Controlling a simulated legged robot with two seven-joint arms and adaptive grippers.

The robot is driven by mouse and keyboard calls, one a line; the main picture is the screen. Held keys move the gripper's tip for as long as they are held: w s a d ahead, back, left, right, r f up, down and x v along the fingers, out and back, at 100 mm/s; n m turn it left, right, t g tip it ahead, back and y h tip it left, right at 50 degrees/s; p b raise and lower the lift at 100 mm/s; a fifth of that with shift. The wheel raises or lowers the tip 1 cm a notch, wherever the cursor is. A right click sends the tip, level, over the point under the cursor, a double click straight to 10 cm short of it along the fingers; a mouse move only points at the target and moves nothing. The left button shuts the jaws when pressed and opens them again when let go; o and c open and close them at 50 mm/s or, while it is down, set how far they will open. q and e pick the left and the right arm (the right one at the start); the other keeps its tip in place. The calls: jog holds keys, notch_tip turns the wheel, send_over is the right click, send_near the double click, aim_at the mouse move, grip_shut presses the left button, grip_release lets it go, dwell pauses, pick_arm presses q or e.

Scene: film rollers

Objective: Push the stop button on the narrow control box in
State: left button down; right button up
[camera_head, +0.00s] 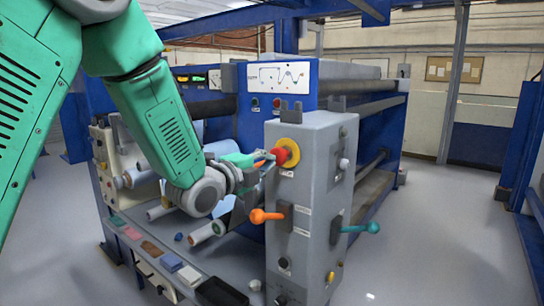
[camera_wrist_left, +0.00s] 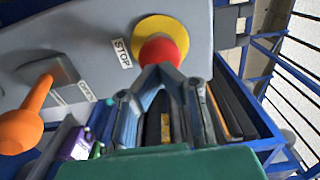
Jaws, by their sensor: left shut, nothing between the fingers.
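The narrow grey control box (camera_head: 312,190) stands upright at the front of the blue machine. Its red stop button (camera_head: 288,152) with a yellow ring sits high on the box's front face. In the left wrist view the red button (camera_wrist_left: 163,48) and yellow ring are at top centre, beside a STOP label (camera_wrist_left: 122,53). My left gripper (camera_head: 262,160) is shut and empty, its fingertips (camera_wrist_left: 160,72) at the red button's lower edge. They overlap the button in view; I cannot tell whether they press it. My right gripper is not in view.
An orange-knobbed lever (camera_head: 262,216) sits below the button, and a green-knobbed lever (camera_head: 370,228) sticks out on the box's right side. Film rolls and a shelf (camera_head: 185,255) with small coloured blocks lie to the left. The floor (camera_head: 440,240) at right is clear.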

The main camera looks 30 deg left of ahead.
aim_at(280, 156)
pick_arm(q)
jog(key=shift+w+a, duration=0.1)
jog(key=shift+w, duration=0.65)
jog(key=shift+w, duration=0.1)
jog(key=shift+w+r, duration=0.2)
jog(key=shift+w, duration=0.65)
jog(key=shift+w+f+b, duration=0.1)
jog(key=shift+b, duration=0.2)
